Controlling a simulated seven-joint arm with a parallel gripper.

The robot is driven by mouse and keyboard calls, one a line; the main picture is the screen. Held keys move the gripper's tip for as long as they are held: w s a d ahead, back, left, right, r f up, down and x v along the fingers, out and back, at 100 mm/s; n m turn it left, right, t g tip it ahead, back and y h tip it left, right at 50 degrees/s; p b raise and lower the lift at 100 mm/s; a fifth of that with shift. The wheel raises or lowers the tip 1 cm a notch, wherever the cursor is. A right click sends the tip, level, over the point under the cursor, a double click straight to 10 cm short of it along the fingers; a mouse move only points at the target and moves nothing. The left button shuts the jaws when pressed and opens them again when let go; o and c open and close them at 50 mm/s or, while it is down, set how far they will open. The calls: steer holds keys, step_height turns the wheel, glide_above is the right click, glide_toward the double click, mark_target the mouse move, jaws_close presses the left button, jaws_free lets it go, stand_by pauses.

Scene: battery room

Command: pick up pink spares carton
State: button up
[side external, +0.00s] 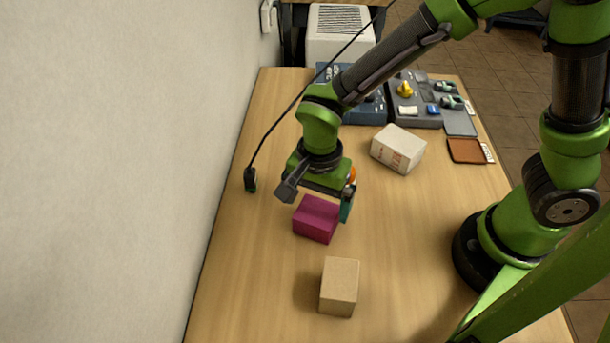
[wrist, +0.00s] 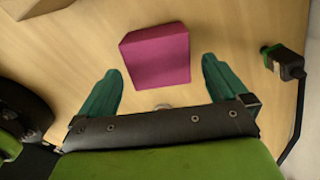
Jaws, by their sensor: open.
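The pink carton (side external: 317,219) is a small magenta box on the wooden table, below and just in front of my gripper in the side view. In the wrist view the pink carton (wrist: 157,56) lies ahead of the fingertips, roughly centred between them. My gripper (wrist: 158,80) has two teal fingers spread wide, with nothing between their pads. In the side view my gripper (side external: 343,210) is partly hidden by its own body and the carton, with one teal finger showing beside the carton's right side. I cannot tell its exact height above the table.
A tan box (side external: 339,286) stands nearer the camera. A white carton (side external: 398,149) lies farther back on the right, by a brown pad (side external: 466,151). A black connector (side external: 250,180) on a cable is near the wall.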

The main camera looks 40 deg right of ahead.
mark_target(317, 211)
step_height(317, 211, down, 4)
steer(key=shift+s+a+r, duration=0.1)
steer(key=shift+s+r, duration=0.05)
steer(key=shift+r, duration=0.05)
steer(key=c, duration=1)
steer(key=shift+r, duration=0.15)
